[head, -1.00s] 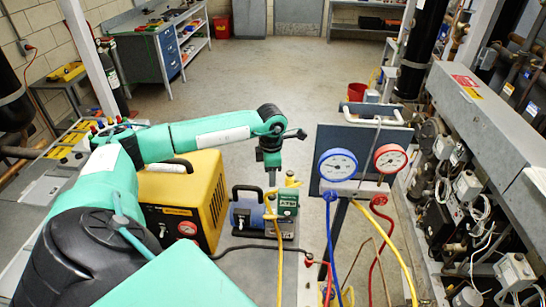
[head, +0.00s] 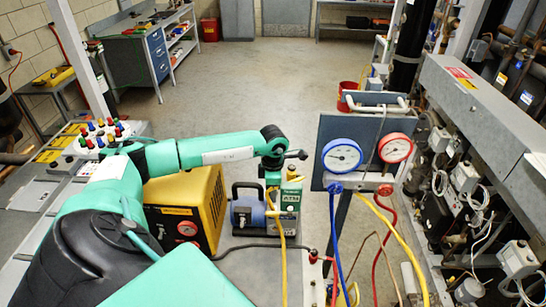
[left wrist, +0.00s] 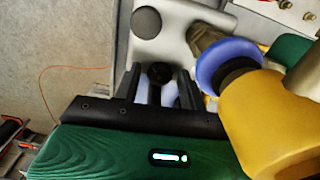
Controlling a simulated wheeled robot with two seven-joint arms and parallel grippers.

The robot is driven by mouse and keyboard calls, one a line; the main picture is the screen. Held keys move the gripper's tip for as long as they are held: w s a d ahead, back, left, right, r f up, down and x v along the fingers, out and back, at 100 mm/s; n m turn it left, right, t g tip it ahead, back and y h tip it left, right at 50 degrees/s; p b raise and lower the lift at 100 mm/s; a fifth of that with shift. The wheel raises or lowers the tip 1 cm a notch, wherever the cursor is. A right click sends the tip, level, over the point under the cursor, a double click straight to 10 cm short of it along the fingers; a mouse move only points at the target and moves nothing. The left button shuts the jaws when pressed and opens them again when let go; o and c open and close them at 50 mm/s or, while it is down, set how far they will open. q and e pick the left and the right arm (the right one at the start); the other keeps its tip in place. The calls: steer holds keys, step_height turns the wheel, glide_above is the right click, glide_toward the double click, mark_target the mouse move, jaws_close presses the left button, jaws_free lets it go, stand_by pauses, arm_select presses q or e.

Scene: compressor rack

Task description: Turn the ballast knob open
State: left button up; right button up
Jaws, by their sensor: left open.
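The vacuum pump (head: 246,214), with a blue body and a green label block, stands on the floor beside the yellow case. My left gripper (head: 271,188) hangs down over the pump's top in the head view, hiding part of it. In the left wrist view, my left gripper (left wrist: 160,88) is open, with its dark fingers either side of a small dark round knob (left wrist: 158,73), seemingly the ballast knob, on a pale housing. I cannot tell whether the fingers touch it. My right gripper is out of view.
A yellow fitting with a blue ring (left wrist: 214,68) sits close right of the fingers. The yellow case (head: 186,208) stands left of the pump. The gauge panel (head: 326,128) with blue, red and yellow hoses stands to its right. Open floor lies behind.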

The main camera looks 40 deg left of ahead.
arm_select(q)
steer(key=shift+r+m, duration=0.2)
steer(key=shift+m, duration=0.4)
steer(key=shift+f+m+b, duration=0.25)
steer(key=shift+m+b, duration=0.65)
steer(key=shift+m, duration=0.2)
steer(key=shift+m+b, duration=0.55)
steer(key=shift+m, duration=0.35)
steer(key=shift+r+m+b, duration=0.2)
steer(key=shift+m+b, duration=0.1)
steer(key=shift+m, duration=0.4)
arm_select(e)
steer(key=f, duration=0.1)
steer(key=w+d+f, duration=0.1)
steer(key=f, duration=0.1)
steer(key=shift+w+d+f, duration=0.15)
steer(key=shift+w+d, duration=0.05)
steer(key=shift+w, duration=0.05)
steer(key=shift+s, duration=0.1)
